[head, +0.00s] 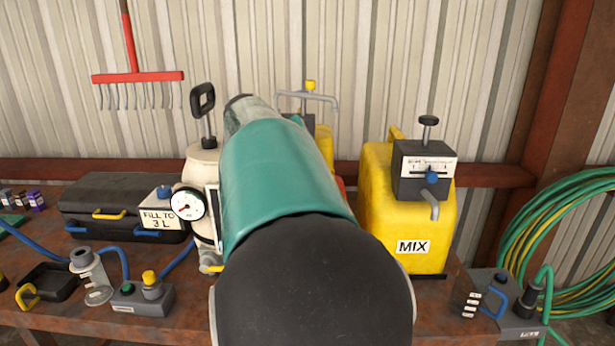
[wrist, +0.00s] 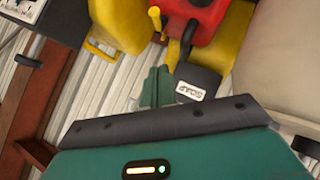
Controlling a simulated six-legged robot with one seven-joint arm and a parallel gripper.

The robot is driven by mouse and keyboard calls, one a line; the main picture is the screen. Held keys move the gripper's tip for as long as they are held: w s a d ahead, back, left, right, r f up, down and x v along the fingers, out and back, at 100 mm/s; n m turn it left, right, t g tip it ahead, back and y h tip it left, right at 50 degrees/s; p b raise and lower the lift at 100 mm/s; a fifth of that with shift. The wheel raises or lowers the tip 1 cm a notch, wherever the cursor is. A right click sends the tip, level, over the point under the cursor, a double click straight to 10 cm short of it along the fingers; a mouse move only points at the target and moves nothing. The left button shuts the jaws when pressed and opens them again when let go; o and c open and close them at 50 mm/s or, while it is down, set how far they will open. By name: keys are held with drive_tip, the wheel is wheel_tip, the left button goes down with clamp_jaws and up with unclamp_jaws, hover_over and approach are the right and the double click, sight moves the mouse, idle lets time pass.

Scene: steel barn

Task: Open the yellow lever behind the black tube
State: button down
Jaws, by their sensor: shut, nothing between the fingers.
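In the wrist view, a yellow lever (wrist: 155,18) sticks out from the left side of a red device (wrist: 208,15) at the top. A dark curved tube (wrist: 187,36) comes down from the device, right of the lever, towards a dark box labelled SOAP (wrist: 195,88). My gripper (wrist: 157,80) is shut and empty, its green fingers below the lever and just left of the SOAP box. I cannot tell whether it touches the box. In the head view my arm hides the gripper and most of this area.
A yellow can labelled MIX (head: 408,215) stands right of my arm on the rusty bench (head: 470,325). A white sprayer with a gauge (head: 188,204) stands to the left. A black case (head: 120,195) and small fittings lie further left. A hose coil (head: 560,240) hangs at right.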

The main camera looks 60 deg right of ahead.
drive_tip(key=x, duration=0.4)
drive_tip(key=s+f+x, duration=0.1)
drive_tip(key=x, duration=0.3)
drive_tip(key=a+x, duration=0.1)
drive_tip(key=x, duration=0.3)
drive_tip(key=shift+s+f, duration=0.15)
drive_tip(key=shift+s, duration=0.05)
drive_tip(key=shift+s+d+f, duration=0.15)
drive_tip(key=shift+f, duration=0.35)
drive_tip(key=shift+s, duration=0.1)
drive_tip(key=shift+n+t, duration=0.3)
